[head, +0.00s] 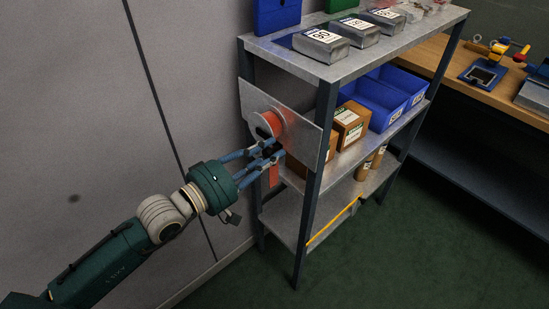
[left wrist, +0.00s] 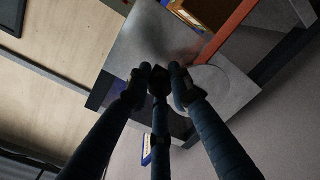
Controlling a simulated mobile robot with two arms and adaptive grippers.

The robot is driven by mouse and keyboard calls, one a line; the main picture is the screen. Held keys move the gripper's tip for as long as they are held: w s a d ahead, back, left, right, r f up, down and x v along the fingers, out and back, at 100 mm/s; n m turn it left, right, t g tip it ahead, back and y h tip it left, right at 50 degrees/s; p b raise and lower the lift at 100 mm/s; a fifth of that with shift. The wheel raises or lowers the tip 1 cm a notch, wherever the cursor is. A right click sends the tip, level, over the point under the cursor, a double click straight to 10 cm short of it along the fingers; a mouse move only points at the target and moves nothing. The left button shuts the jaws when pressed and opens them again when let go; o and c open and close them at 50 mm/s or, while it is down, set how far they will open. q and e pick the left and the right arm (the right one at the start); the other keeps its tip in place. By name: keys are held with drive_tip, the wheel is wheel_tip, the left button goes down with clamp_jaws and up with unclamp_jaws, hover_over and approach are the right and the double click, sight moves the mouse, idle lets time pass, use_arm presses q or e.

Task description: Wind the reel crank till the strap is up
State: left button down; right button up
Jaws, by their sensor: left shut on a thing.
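The strap reel (head: 267,124), a pale flange with orange strap wound on it, sits on a grey metal plate (head: 309,141) at the near end of the shelf rack. The orange strap (head: 273,174) hangs down below the reel, behind my fingers; it also shows in the left wrist view (left wrist: 232,27). My left gripper (head: 275,149) is at the lower front of the reel, its blue fingers closed together. In the left wrist view its fingertips (left wrist: 160,82) meet beside the reel's grey disc (left wrist: 218,88). The crank is mostly hidden by the fingers.
The rack holds labelled grey boxes (head: 320,44) on top, and blue bins (head: 376,101) and cartons (head: 350,124) below. A grey wall (head: 75,130) runs close along the left. A workbench (head: 455,70) stands at the right. The green floor (head: 390,250) in front is clear.

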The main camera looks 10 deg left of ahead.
use_arm(q)
drive_tip(key=shift+s+d+f, duration=0.1)
drive_tip(key=shift+f, duration=0.2)
drive_tip(key=c, duration=1.6)
unclamp_jaws()
drive_tip(key=shift+o, duration=0.2)
drive_tip(key=shift+r, duration=0.1)
drive_tip(key=v, duration=1.2)
use_arm(e)
drive_tip(key=shift+a+f, duration=0.15)
drive_tip(key=shift+f, duration=0.15)
